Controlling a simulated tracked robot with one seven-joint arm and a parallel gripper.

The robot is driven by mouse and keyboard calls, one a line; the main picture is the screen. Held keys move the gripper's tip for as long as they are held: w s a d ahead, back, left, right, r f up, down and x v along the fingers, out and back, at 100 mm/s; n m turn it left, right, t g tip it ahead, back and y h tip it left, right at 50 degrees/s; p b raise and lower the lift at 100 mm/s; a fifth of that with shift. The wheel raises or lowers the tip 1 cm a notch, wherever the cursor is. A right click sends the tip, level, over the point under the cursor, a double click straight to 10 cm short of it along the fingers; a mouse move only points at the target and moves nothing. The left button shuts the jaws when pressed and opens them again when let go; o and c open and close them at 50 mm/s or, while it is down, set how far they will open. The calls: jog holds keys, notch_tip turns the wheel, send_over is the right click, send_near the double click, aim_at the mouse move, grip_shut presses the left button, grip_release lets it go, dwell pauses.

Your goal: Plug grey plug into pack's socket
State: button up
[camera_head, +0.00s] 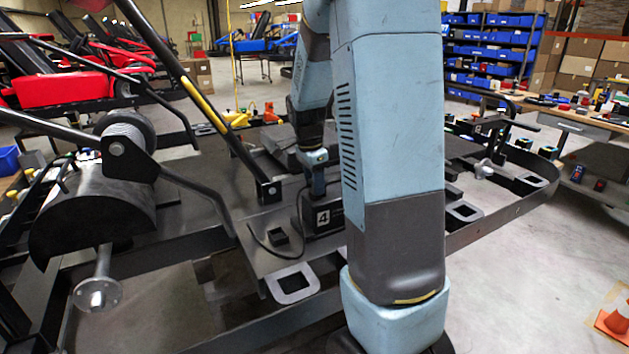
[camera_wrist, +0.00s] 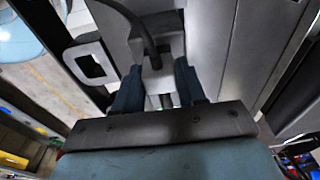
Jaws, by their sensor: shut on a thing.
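My gripper (camera_wrist: 158,80) is shut on the grey plug (camera_wrist: 157,86), which sits between its two dark blue fingers in the wrist view. A black cable (camera_wrist: 144,28) runs from the plug toward the top of that view. In the head view my gripper (camera_head: 317,185) points down at the dark battery pack (camera_head: 331,222), which carries a white label with a 4. The plug is too small to make out there. The pack's socket is not clearly visible, and I cannot tell whether the plug touches it.
A black bar with a yellow stripe (camera_head: 200,100) rises at left. A metal frame with rectangular cutouts (camera_head: 293,284) runs along the near side. My arm hides much of the middle.

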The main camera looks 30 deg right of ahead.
jog(key=o, duration=1.2)
jog(key=shift+c, duration=0.2)
notch_tip(320, 180, up, 14)
jog(key=a, duration=0.1)
jog(key=shift+a+f, duration=0.25)
jog(key=shift+a, duration=0.1)
jog(key=s+a+n+t, duration=0.2)
jog(key=s+a+n, duration=0.2)
jog(key=s+n, duration=0.2)
jog(key=s+a+r+n+t+y, duration=0.1)
jog(key=s+a+n, duration=0.3)
jog(key=s, duration=0.5)
jog(key=s+a+r+n+t, duration=0.1)
jog(key=s+a+n, duration=0.3)
jog(key=s+n, duration=0.4)
jog(key=shift+s+t, duration=0.3)
jog(key=shift+t, duration=0.5)
